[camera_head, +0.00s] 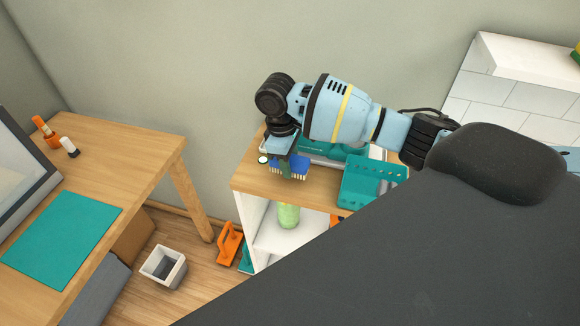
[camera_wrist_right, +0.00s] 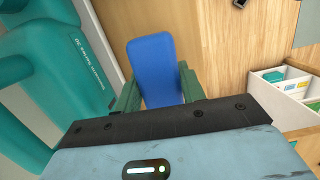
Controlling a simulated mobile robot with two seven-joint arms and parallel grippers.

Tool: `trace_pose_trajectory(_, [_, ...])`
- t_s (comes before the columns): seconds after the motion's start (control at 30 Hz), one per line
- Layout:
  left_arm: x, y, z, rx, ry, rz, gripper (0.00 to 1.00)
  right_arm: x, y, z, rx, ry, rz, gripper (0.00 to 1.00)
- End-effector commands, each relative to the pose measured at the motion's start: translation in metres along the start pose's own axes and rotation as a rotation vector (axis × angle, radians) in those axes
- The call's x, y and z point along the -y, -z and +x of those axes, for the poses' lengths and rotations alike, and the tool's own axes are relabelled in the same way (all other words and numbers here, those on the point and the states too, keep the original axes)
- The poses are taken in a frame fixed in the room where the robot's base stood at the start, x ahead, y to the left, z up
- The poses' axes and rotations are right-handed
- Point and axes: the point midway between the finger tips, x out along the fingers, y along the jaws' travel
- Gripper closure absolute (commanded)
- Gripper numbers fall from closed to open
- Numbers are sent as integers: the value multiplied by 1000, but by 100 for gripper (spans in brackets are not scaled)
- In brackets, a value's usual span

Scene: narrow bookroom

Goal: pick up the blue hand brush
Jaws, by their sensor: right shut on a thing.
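The blue hand brush (camera_head: 297,160) is at my right gripper (camera_head: 287,163), over the wooden top of the low shelf unit (camera_head: 257,185). In the right wrist view the blue back of the brush (camera_wrist_right: 152,62) stands between the two green fingers of my right gripper (camera_wrist_right: 158,88), which are closed on its sides. In the head view the gripper partly covers the brush, and its bristles point down. I cannot tell whether they touch the shelf top. My left gripper is not in view.
A teal perforated bin (camera_head: 372,184) and other teal items stand right of the brush. A small white-topped object (camera_head: 263,159) is close on its left. A green bottle (camera_head: 288,215) stands on the lower shelf. A desk (camera_head: 130,160) is at left, with a white bin (camera_head: 163,266) on the floor.

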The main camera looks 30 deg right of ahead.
Motion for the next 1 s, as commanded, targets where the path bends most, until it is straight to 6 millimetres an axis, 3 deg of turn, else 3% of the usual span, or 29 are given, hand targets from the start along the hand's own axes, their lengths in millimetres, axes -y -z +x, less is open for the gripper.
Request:
trace_pose_trajectory(0.03, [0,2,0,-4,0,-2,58,0,-1,-10,-5,-2,0,84])
trace_pose_trajectory(0.17, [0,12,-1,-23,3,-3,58,26,-7,-11,-5,-2,-5,84])
trace_pose_trajectory(0.4, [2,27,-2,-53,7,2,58,87,-20,-16,-6,-3,-7,84])
trace_pose_trajectory(0.6, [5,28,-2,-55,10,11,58,128,-29,-16,-4,-1,-3,84])
trace_pose_trajectory(0.8, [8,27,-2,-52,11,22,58,150,-34,-16,-1,-1,-1,84])
trace_pose_trajectory(1.0, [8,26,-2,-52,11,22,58,157,-36,-17,-1,0,1,84])
